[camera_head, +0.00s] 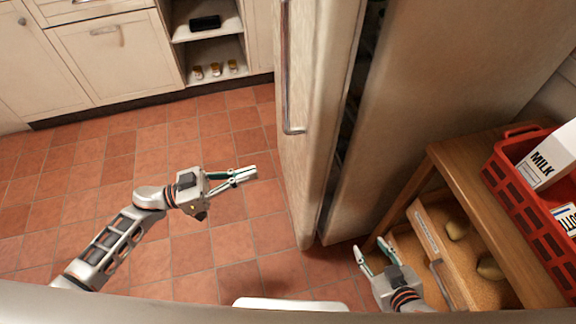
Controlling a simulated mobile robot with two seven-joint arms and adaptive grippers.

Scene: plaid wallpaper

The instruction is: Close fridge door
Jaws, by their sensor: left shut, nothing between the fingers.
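The cream fridge door (312,130) stands slightly ajar in the head view. A dark narrow gap separates it from the fridge body (425,80), and the inside is mostly hidden. A long metal handle (287,70) runs along the door's outer face. My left gripper (252,174) is shut and empty, to the left of the door and apparently apart from it, with its fingers pointing at its outer face. My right gripper (370,248) is open and empty, low in front of the fridge body, beside the wooden stand.
A wooden stand (470,180) on the right holds a red crate (525,215) with a milk carton (550,158). A bin below (430,235) holds potato-like items. Cabinets (115,55) line the back left. The tiled floor (130,150) at left is clear.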

